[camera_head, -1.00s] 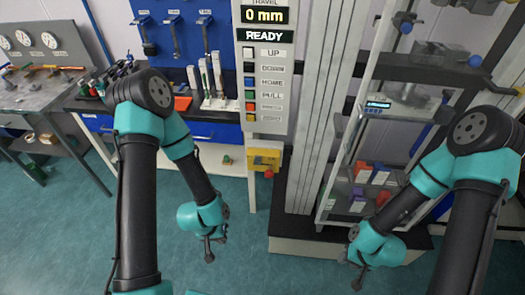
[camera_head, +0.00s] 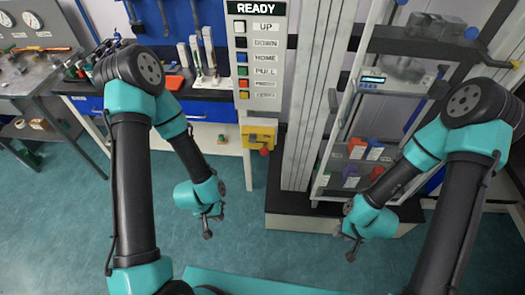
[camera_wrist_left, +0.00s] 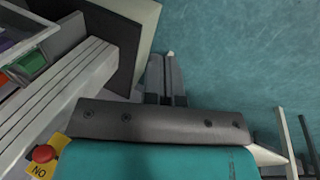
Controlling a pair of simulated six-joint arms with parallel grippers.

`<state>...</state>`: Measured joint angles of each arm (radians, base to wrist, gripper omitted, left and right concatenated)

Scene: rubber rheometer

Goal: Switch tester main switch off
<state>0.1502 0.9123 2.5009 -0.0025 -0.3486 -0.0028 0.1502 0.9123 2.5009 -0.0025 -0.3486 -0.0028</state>
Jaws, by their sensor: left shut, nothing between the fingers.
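The tester's tall grey control panel (camera_head: 262,85) reads READY and has a column of labelled coloured buttons. Below it is a yellow box (camera_head: 258,134) with a red knob (camera_head: 264,151). I cannot tell whether this is the main switch or how it is set. In the left wrist view the red knob (camera_wrist_left: 43,154) and its yellow plate show at the lower left. My left gripper (camera_head: 208,230) is below and left of the box, apart from it. Its fingers (camera_wrist_left: 168,75) are shut and empty over the floor. My right gripper (camera_head: 352,252) hangs in front of the tester base; its jaws are too small to judge.
The tester's pale columns (camera_head: 305,110) and dark base (camera_head: 285,205) stand right of the panel. A shelf of coloured blocks (camera_head: 358,160) is behind my right arm. Workbenches stand at the left. The green floor (camera_head: 75,225) is clear in front.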

